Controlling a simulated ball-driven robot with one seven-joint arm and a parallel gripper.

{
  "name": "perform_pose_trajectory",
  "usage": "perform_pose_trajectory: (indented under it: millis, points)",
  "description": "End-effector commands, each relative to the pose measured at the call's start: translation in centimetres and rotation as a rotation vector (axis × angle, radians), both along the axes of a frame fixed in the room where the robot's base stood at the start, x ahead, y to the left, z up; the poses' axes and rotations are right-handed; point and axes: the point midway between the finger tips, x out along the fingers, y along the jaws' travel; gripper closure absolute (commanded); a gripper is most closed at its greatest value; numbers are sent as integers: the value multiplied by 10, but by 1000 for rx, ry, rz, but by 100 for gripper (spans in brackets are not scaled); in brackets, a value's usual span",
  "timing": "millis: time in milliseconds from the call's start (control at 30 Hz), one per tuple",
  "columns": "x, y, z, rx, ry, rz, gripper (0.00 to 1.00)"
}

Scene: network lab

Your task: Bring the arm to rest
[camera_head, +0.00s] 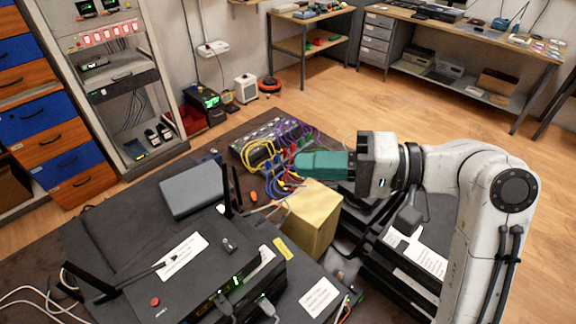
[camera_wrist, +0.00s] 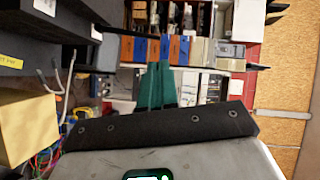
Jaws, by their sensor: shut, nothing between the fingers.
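My gripper (camera_head: 300,165) has green fingers and reaches leftward from my white arm over the cluttered table. In the head view its fingertips are above the coloured cables, behind a yellow box. In the wrist view the green fingers (camera_wrist: 157,85) are together, with nothing between them. The arm is extended and bent at the right of the head view. Whether the fingers touch any cable cannot be told.
The yellow box (camera_head: 312,219) stands just below my gripper, and also shows in the wrist view (camera_wrist: 26,127). Coloured cables (camera_head: 262,153) lie behind it. Black network devices (camera_head: 195,272) with antennas fill the table's front. Wooden floor (camera_head: 400,115) is open behind.

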Motion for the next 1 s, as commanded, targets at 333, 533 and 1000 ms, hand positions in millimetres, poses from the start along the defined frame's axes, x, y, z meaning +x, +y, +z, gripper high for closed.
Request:
perform_pose_trajectory:
  millis: [333, 533, 1000]
  points:
    - [-6, -34, 4, 0, -1, 0, 100]
    - [-5, -36, -8, -18, 4, -20, 100]
    - [-79, -116, -262, -671, 107, -307, 100]
